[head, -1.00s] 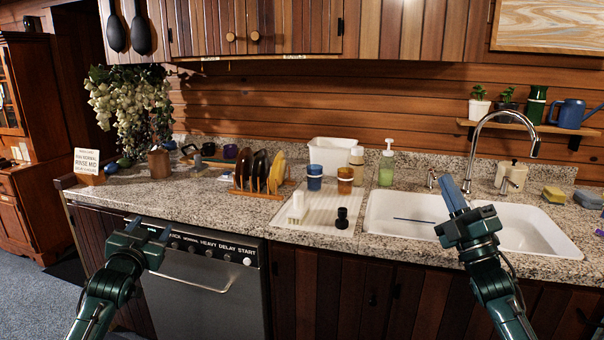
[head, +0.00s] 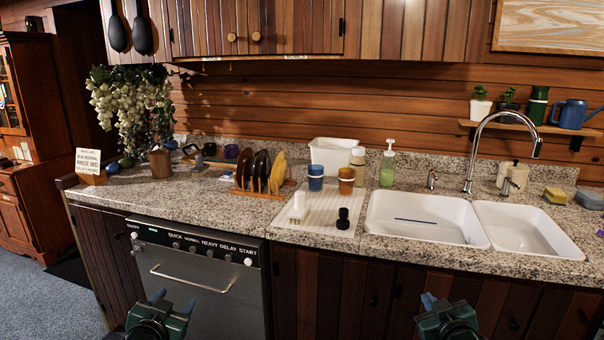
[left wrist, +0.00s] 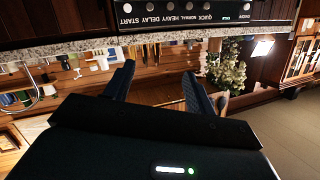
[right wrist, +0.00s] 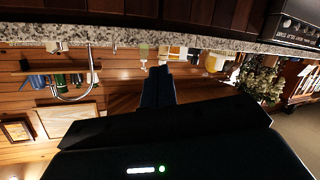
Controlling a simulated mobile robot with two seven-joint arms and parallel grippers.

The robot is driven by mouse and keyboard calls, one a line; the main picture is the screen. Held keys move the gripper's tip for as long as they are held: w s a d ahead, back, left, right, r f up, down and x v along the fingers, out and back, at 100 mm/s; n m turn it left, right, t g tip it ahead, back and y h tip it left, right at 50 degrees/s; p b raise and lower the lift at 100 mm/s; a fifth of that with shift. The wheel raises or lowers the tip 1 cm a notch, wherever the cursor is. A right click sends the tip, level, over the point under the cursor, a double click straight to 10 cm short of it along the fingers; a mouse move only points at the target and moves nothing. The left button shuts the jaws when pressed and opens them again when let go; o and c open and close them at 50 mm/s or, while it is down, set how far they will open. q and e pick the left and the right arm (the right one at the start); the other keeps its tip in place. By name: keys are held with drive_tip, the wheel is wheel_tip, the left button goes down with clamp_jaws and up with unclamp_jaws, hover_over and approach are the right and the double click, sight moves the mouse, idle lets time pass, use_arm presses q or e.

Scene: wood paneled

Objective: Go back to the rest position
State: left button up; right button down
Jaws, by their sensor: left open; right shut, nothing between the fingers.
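My left gripper (head: 172,303) is low at the bottom of the head view, in front of the dishwasher. It is open and empty; its spread fingers show in the left wrist view (left wrist: 158,88). My right gripper (head: 436,300) is low in front of the dark wooden cabinets below the sink. Its fingers are together with nothing between them, as the right wrist view (right wrist: 158,85) shows. Both grippers are below the counter edge and apart from the things on it.
The dishwasher (head: 204,300) and wooden cabinets stand in front of me. The granite counter (head: 215,200) holds a plate rack (head: 262,192), cups, a drying mat and a soap bottle (head: 387,168). A double white sink (head: 425,215) is at right. Floor (head: 50,293) is clear at far left.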

use_arm(q)
drive_tip(key=s+d+f+g+h, duration=0.1)
drive_tip(key=s+d+f, duration=0.3)
drive_tip(key=s, duration=0.6)
drive_tip(key=s+d+f+g+h, duration=0.1)
drive_tip(key=s+d+f, duration=0.4)
drive_tip(key=s, duration=0.6)
drive_tip(key=s+d+f+g+h, duration=0.1)
drive_tip(key=s+d+f, duration=0.3)
drive_tip(key=s, duration=0.6)
drive_tip(key=shift+s+d+f+n+g, duration=0.2)
drive_tip(key=shift+d+f+n+g, duration=0.15)
drive_tip(key=shift+d+g, duration=0.45)
use_arm(e)
drive_tip(key=s+a+f+g+y, duration=0.1)
drive_tip(key=s+a+f, duration=0.3)
drive_tip(key=s, duration=0.6)
drive_tip(key=s+a+f+g+y, duration=0.1)
drive_tip(key=s+a+f, duration=0.4)
drive_tip(key=s, duration=0.6)
drive_tip(key=s+a+f+g+y, duration=0.1)
drive_tip(key=s+a+f, duration=0.3)
drive_tip(key=s, duration=0.6)
drive_tip(key=shift+s+a+f+m+g, duration=0.2)
drive_tip(key=shift+a+f+m+g, duration=0.15)
drive_tip(key=shift+a+g, duration=0.45)
use_arm(q)
drive_tip(key=shift+a, duration=0.1)
use_arm(e)
drive_tip(key=shift+d, duration=0.1)
